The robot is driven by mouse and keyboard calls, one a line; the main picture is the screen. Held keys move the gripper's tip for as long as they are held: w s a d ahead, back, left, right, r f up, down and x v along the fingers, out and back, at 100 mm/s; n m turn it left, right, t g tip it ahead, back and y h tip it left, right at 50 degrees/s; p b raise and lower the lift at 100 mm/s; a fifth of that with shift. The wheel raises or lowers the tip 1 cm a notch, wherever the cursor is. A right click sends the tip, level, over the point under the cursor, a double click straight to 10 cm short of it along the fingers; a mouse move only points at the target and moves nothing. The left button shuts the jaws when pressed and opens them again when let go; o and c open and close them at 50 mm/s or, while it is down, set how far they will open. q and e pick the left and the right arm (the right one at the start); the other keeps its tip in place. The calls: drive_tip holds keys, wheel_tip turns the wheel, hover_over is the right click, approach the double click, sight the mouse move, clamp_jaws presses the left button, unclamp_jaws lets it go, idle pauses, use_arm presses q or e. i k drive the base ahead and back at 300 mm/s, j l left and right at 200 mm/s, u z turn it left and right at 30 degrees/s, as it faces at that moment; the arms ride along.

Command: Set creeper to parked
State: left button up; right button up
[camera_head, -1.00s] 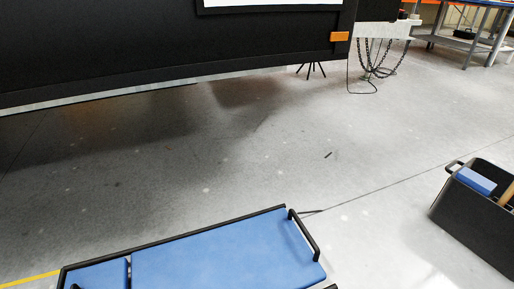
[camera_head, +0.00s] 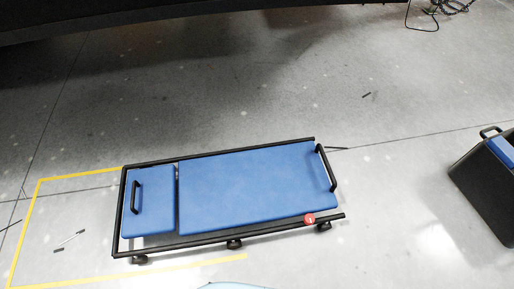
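The creeper (camera_head: 245,187) lies on the floor in the lower middle of the head view. It has blue pads, a black frame, small casters and a black handle at each end. A red round part (camera_head: 309,219) sits on its near rail by the right end. A yellow floor outline (camera_head: 80,176) is open to the right. The creeper's left part lies within the outline's span, and its right part extends beyond the yellow lines. Neither of my grippers is in view.
A black bin (camera_head: 486,190) with a blue item stands at the right edge. The dark chassis (camera_head: 150,12) spans the top. A chain and cable (camera_head: 437,10) lie at the top right. Small thin items (camera_head: 70,240) lie inside the outline.

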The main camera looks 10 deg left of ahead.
sight(227, 188)
drive_tip(key=l+u, duration=0.75)
drive_tip(key=k+l+u, duration=0.1)
drive_tip(key=l+u, duration=0.25)
